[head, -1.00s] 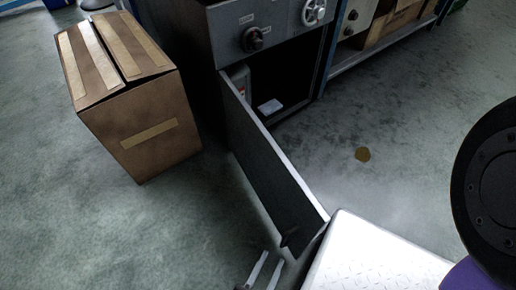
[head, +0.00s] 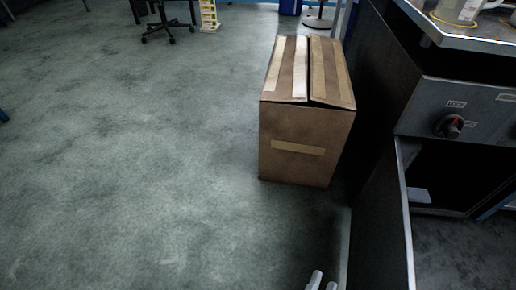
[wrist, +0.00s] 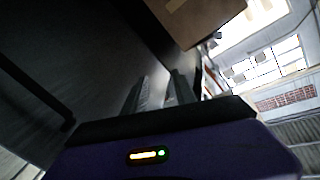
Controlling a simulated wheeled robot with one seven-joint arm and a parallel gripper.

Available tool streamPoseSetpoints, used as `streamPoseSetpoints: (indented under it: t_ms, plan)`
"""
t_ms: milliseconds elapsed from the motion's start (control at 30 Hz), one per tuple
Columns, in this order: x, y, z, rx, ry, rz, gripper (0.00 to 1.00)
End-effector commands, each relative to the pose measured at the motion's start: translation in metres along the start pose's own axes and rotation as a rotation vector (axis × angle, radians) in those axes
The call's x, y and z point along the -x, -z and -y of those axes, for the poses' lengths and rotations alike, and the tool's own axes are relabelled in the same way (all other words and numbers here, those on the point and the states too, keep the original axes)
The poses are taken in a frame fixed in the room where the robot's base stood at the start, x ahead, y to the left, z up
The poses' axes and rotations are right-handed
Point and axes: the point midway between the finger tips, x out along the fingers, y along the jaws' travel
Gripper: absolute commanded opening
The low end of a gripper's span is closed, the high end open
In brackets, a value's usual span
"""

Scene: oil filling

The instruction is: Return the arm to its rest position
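My gripper (head: 322,282) shows only as two pale fingertips at the bottom edge of the head view, just left of the open cabinet door (head: 377,230). In the wrist view my gripper's two fingers (wrist: 163,82) stand apart with nothing held between them. A dark panel with a bar-like handle (wrist: 38,88) fills the left of the wrist view, close to the fingers. The rest of my arm is outside the head view.
A wheeled chair (head: 166,22) is far back. The floor on the left is clear.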

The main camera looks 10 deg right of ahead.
Motion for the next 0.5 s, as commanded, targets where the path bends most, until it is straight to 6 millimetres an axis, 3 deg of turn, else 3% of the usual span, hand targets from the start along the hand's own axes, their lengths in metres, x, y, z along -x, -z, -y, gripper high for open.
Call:
streamPoseSetpoints:
  t_ms: [200, 500]
  plan:
    - [0.038, 0.066, -0.007, 0.179, 0.229, 0.197, 0.33]
    - [0.06, 0.142, -0.013, 0.468, 0.455, 0.313, 0.33]
